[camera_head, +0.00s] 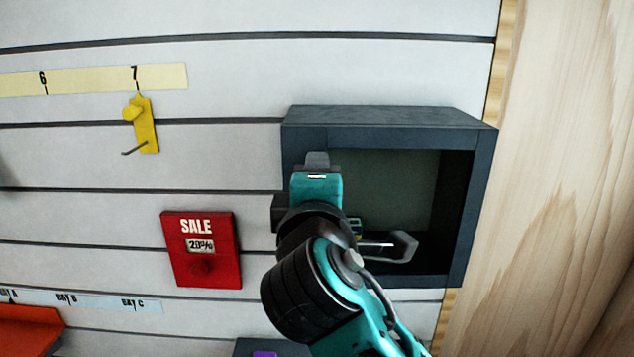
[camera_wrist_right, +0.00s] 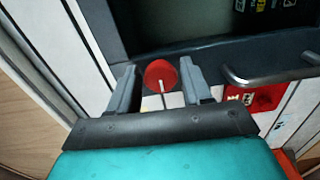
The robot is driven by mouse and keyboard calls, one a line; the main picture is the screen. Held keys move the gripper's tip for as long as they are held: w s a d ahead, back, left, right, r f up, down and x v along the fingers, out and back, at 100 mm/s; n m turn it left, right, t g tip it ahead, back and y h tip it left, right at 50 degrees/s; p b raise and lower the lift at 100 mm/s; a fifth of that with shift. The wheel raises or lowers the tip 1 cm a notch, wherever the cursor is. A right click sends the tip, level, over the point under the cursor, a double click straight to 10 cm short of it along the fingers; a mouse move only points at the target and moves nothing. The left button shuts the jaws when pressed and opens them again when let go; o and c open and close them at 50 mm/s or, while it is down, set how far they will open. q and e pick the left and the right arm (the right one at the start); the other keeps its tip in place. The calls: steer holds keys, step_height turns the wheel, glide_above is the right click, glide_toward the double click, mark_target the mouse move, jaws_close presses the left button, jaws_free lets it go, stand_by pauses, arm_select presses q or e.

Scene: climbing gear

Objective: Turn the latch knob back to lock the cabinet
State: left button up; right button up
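The dark grey cabinet (camera_head: 390,117) is mounted on the slatted wall, with a dark recessed front. A grey bar handle (camera_head: 402,246) shows low on it and also in the right wrist view (camera_wrist_right: 265,77). The red latch knob (camera_wrist_right: 162,72) with a white line sits on the cabinet's frame in the right wrist view. My right gripper (camera_head: 312,170) is at the cabinet's left edge and hides the knob in the head view. Its two fingers (camera_wrist_right: 160,88) are apart, one on each side of the knob; I cannot tell whether they touch it. My left gripper is not in view.
A red SALE sign (camera_head: 203,258) hangs left of the cabinet. A wooden panel (camera_head: 560,150) stands close on the right. An orange object (camera_head: 28,328) is at the lower left.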

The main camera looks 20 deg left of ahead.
steer(key=shift+o, duration=1)
steer(key=shift+s, duration=0.1)
steer(key=v, duration=1.2)
steer(key=shift+s+b, duration=0.35)
steer(key=shift+d, duration=0.1)
